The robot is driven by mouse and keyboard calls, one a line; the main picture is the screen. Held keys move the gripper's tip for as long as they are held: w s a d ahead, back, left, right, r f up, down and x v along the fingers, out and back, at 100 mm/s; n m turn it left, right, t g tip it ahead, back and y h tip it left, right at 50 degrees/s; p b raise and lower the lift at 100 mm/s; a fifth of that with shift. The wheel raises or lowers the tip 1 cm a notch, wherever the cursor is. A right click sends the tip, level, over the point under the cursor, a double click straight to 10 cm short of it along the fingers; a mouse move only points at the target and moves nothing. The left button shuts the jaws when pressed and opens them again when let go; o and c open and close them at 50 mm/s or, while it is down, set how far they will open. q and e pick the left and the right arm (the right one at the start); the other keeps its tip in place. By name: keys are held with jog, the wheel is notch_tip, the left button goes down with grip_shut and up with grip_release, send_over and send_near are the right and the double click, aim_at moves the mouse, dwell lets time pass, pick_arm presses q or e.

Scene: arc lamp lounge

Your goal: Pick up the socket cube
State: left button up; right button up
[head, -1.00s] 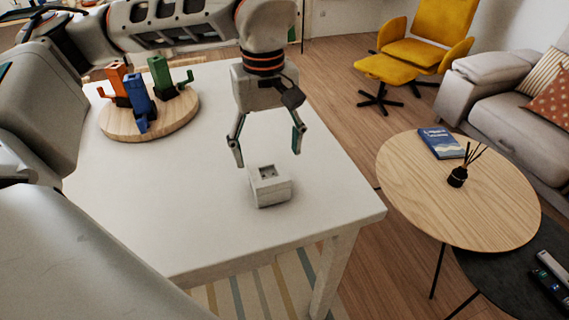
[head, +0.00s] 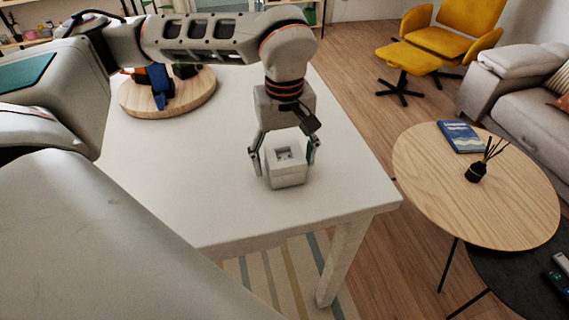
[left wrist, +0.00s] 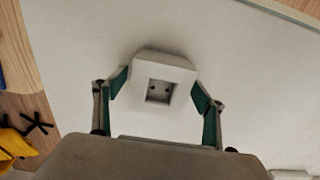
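The socket cube (head: 286,173) is a white block with a square socket recess in its top, standing on the white table (head: 215,205) near its right edge. It also shows in the left wrist view (left wrist: 163,93), with two small dark holes inside the recess. My left gripper (head: 284,158) is over it, pointing down, open, with one finger on each side of the cube. The left wrist view shows the teal finger pads (left wrist: 160,88) close beside the cube's sides; I cannot tell whether they touch. My right gripper is not in view.
A round wooden board (head: 199,98) with a blue piece (head: 160,85) and others partly hidden behind my left arm lies farther back on the table. A round wooden side table (head: 420,180) with a blue book (head: 460,137) and a reed diffuser (head: 477,172) stands at right. The table around the cube is clear.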

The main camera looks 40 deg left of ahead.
pick_arm(q)
jog(key=c, duration=1.3)
jog(key=shift+o, duration=0.2)
jog(key=shift+r, duration=0.1)
